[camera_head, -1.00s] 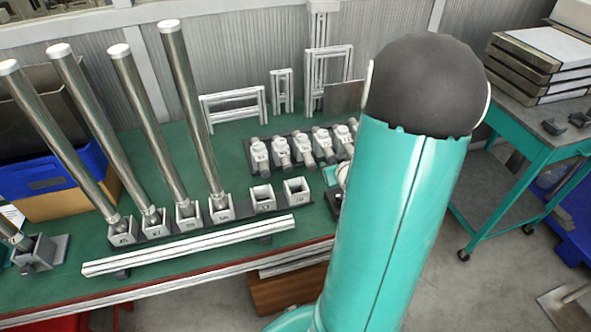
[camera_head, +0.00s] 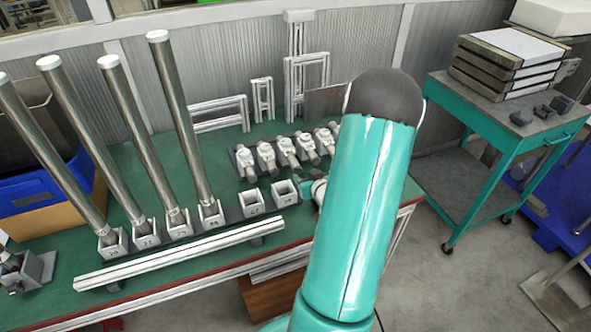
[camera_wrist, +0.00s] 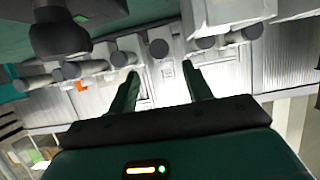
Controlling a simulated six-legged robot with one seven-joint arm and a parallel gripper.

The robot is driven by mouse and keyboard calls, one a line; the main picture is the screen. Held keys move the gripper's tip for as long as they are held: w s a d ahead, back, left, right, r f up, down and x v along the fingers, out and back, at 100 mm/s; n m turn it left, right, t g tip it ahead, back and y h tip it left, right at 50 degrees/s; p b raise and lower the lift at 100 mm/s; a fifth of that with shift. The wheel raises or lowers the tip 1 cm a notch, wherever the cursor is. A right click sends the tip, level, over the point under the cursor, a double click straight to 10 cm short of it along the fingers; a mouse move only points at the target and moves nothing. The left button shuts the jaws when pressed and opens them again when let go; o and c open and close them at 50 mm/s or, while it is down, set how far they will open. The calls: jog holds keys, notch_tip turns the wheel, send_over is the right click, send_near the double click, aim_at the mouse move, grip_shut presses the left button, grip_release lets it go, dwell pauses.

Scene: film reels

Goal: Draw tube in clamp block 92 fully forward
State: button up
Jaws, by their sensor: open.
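In the head view, a back row of pale clamp blocks (camera_head: 266,155) holds short grey tubes, tilted forward. A front row has several blocks (camera_head: 210,213) with long upright metal tubes (camera_head: 182,130), and two open blocks (camera_head: 255,203) without tubes. The numbers are too small to read, so I cannot tell which block is 92. In the wrist view, my gripper (camera_wrist: 160,71) has two green fingers spread apart with nothing between them. Several round grey tube ends (camera_wrist: 159,48) lie in a row beyond the fingertips.
A long white rail (camera_head: 180,255) lies along the front of the green table (camera_head: 160,205). White frames (camera_head: 217,113) stand at the back. A teal cart (camera_head: 470,110) with stacked trays is at the right. A blue bin (camera_head: 40,192) stands at the left.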

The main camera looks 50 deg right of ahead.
aim_at(299, 169)
jog(key=x, duration=0.8)
jog(key=shift+w, duration=0.1)
